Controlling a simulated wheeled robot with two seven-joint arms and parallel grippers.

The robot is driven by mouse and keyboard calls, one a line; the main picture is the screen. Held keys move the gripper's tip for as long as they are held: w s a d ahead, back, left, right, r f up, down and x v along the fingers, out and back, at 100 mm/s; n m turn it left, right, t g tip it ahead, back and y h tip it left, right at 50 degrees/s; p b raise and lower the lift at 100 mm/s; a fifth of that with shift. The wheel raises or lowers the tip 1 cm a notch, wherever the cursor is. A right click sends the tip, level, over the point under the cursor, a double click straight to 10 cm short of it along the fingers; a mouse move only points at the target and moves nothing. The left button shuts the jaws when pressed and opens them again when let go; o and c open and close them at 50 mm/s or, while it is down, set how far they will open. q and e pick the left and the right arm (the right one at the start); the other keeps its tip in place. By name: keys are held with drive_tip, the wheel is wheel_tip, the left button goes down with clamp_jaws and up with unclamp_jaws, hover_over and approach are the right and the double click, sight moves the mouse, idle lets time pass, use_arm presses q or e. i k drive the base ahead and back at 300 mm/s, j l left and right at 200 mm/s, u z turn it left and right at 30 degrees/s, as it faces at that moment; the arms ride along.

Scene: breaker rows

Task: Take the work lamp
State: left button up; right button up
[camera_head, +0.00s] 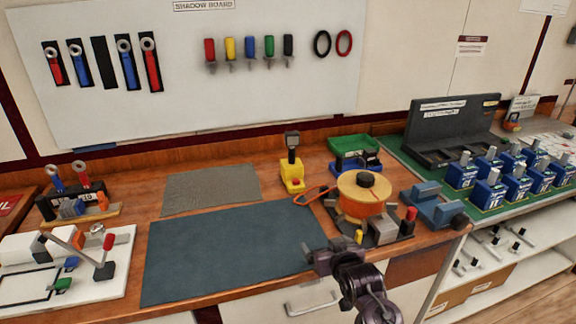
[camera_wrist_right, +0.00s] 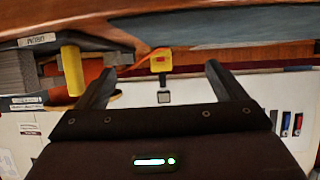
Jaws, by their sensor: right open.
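The work lamp (camera_head: 292,174) stands upright at the back of the wooden bench, with a yellow base, a red button and a dark head on a short neck. In the right wrist view the lamp (camera_wrist_right: 161,63) appears upside down, between my two fingers in the picture but beyond their tips. My right gripper (camera_head: 320,254) is open and empty, in front of the lamp and to its right, near the bench's front edge. My left gripper is not in view.
An orange cable reel (camera_head: 360,200) stands right of the lamp, its orange cord looping near the lamp's base. A dark mat (camera_head: 230,255) and a grey mat (camera_head: 210,188) lie clear on the left.

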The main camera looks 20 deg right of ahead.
sight(290, 167)
drive_tip(key=i+l, duration=0.1)
drive_tip(key=i, duration=0.4)
drive_tip(key=i+l, duration=0.1)
drive_tip(key=i, duration=0.4)
